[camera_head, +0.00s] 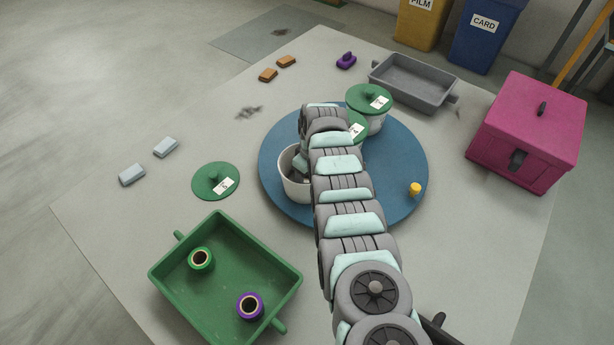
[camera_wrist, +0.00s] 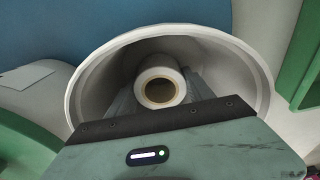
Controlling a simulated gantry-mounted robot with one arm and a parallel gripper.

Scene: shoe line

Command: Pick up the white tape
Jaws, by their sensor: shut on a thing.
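The white tape (camera_wrist: 161,82) is a roll with a tan core, seen in the wrist view inside a white round container (camera_wrist: 262,90). My gripper (camera_wrist: 162,85) reaches down into this container and is shut on the tape, with a finger on each side of it. In the head view the open white container (camera_head: 296,186) stands on the blue round board (camera_head: 275,150). My arm hides part of the container there, and the tape cannot be seen in that view.
Lidded containers with green lids (camera_head: 369,97) stand close behind. A loose green lid (camera_head: 215,181) lies left of the board. A green tray (camera_head: 222,283) holds a green roll (camera_head: 201,258) and a purple roll (camera_head: 250,305). A yellow piece (camera_head: 414,189), pink box (camera_head: 530,130) and grey tray (camera_head: 413,83) are nearby.

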